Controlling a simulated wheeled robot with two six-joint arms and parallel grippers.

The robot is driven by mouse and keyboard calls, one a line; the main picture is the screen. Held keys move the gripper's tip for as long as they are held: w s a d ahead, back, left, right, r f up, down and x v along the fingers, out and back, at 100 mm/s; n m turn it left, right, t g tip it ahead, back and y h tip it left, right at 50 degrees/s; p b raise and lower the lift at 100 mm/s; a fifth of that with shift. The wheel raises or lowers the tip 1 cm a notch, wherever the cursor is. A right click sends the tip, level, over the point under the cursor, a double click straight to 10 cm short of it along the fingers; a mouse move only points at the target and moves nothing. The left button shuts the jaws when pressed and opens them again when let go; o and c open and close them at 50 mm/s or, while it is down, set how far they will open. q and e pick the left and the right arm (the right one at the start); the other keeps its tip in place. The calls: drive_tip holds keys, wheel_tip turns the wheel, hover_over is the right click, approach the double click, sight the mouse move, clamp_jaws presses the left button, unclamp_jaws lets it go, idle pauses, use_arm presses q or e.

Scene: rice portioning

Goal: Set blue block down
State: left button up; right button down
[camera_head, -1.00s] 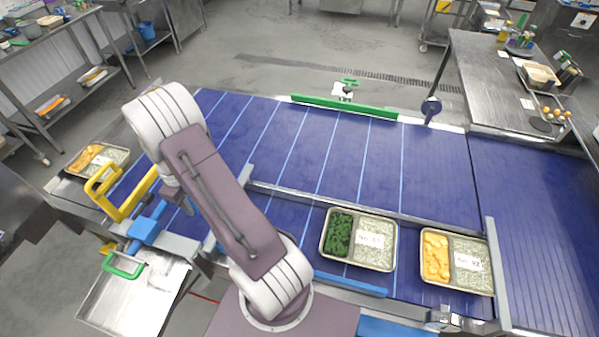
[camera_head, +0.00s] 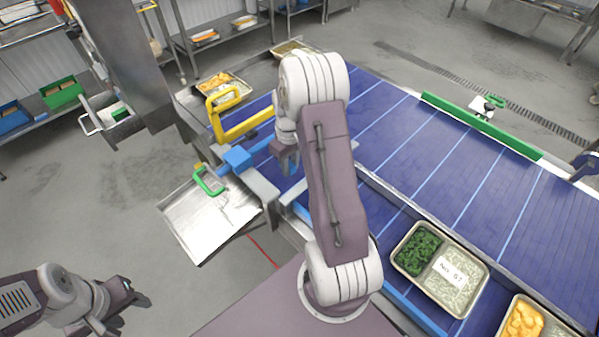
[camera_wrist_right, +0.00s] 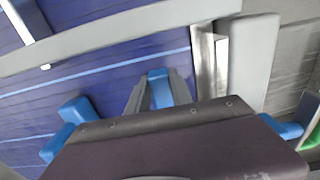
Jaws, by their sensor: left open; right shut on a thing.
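My right gripper (camera_head: 288,163) is low over the blue conveyor's left end, just right of the yellow bracket. In the right wrist view its grey fingers (camera_wrist_right: 160,95) are shut on a blue block (camera_wrist_right: 158,78), whose top shows between them. The head view does not clearly show the held block, and I cannot tell whether it touches the surface below. My left gripper (camera_head: 135,297) is open and empty over the floor at the lower left, far from the block.
A yellow bracket (camera_head: 240,128) and a blue fixture (camera_head: 237,160) stand beside the right gripper. Metal rails (camera_wrist_right: 120,35) border the belt. A tray of greens and rice (camera_head: 462,300) lies at the right.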

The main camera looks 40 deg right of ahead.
sight(291, 181)
drive_tip(key=shift+w+d+f, duration=0.1)
drive_tip(key=shift+w+f, duration=0.05)
drive_tip(key=shift+f, duration=0.6)
wheel_tip(291, 181, down, 3)
drive_tip(key=shift+f, duration=0.35)
drive_tip(key=shift+f, duration=0.1)
drive_tip(key=c, duration=1.1)
unclamp_jaws()
drive_tip(key=shift+c, duration=0.2)
